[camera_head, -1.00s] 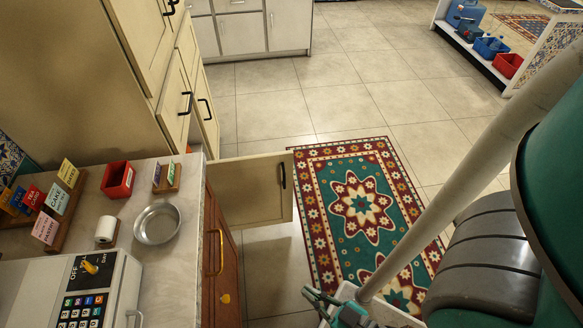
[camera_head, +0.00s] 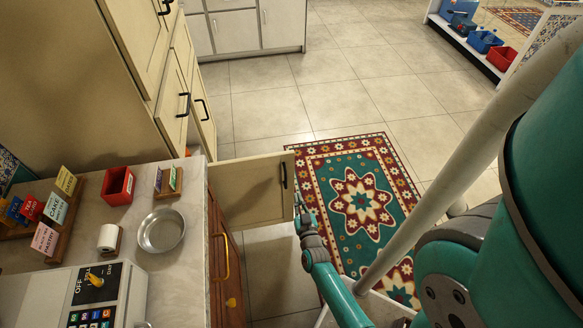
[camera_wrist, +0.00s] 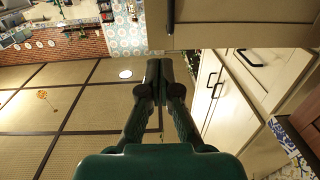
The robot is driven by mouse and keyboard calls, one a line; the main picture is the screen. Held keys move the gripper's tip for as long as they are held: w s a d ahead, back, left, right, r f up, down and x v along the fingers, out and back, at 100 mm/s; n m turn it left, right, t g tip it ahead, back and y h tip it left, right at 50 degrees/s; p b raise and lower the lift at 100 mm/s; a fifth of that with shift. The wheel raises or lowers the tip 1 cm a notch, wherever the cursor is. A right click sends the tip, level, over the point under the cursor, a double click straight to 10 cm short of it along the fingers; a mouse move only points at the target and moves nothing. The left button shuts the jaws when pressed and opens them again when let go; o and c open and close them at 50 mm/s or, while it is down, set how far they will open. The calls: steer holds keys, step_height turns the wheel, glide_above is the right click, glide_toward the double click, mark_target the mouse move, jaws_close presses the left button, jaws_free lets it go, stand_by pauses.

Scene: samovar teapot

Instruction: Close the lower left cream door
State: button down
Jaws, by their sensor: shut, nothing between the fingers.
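The lower left cream door (camera_head: 240,192) stands open in the head view, sticking out from the tall cream cabinet (camera_head: 90,80) over the floor. Its black handle (camera_head: 284,175) is near the free edge. My gripper (camera_head: 298,203) is just beyond that free edge, low and to the right of the handle. I cannot tell whether it touches the door. In the wrist view, my gripper (camera_wrist: 160,68) has its two dark fingers together with nothing between them. A cream panel (camera_wrist: 240,22), likely the open door, is close above and right of the fingertips.
A counter (camera_head: 180,235) with a metal bowl (camera_head: 161,230), red box (camera_head: 118,185) and cash register (camera_head: 70,300) stands at the left. A brown drawer front (camera_head: 225,265) with a yellow handle is below. A patterned rug (camera_head: 355,205) lies on the otherwise clear floor.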

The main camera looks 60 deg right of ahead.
mark_target(290, 162)
steer(key=x, duration=1.5)
steer(key=shift+s+d, duration=0.25)
steer(key=shift+d, duration=0.05)
